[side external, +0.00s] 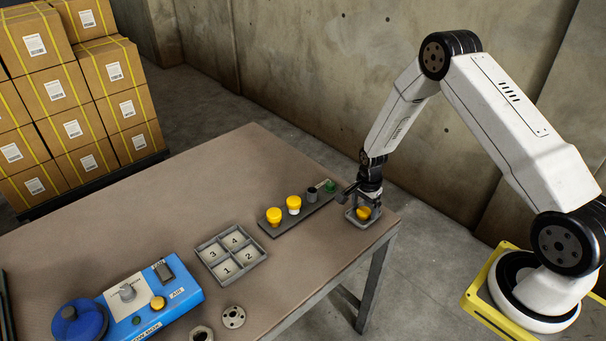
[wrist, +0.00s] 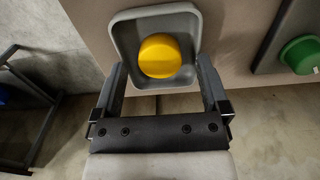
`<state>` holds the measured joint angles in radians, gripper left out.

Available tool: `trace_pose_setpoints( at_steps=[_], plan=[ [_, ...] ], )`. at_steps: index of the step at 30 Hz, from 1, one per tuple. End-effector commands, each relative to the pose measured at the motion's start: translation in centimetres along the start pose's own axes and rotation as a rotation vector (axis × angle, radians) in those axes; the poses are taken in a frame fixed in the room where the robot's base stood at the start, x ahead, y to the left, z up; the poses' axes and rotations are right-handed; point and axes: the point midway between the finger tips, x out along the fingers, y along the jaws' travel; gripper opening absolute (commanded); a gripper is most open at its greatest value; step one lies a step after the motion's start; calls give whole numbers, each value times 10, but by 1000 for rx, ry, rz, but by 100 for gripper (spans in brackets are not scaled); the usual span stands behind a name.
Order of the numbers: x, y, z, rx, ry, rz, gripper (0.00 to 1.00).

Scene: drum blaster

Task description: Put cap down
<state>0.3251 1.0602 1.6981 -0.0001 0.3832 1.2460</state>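A yellow cap (side external: 363,212) sits in a small grey square tray (side external: 352,219) at the table's right corner. In the wrist view the round yellow cap (wrist: 160,56) lies inside the tray (wrist: 125,38), towards the tray's near edge in that picture. My gripper (side external: 364,200) is low over the tray. In the wrist view my gripper's fingers (wrist: 161,68) are spread wide on either side of the cap, with visible gaps between them and it. The side view does not show the fingertips clearly.
A dark strip (side external: 270,231) beside the tray holds two yellow-topped pieces (side external: 274,215), a dark cylinder (side external: 312,195) and a green piece (side external: 330,186). A numbered four-compartment tray (side external: 216,240) and a blue control box (side external: 188,289) stand further left. The table's back left is clear.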

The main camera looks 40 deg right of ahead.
Motion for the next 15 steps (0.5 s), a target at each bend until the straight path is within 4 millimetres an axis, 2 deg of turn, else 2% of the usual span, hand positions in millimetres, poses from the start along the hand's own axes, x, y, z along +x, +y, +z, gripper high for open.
trace_pose_setpoints(
  at_steps=[8, 15],
  plan=[
    [-4, 0, 0, 0, 0, -1, 95],
    [-20, -1, 0, 0, 1, -2, 95]
  ],
)
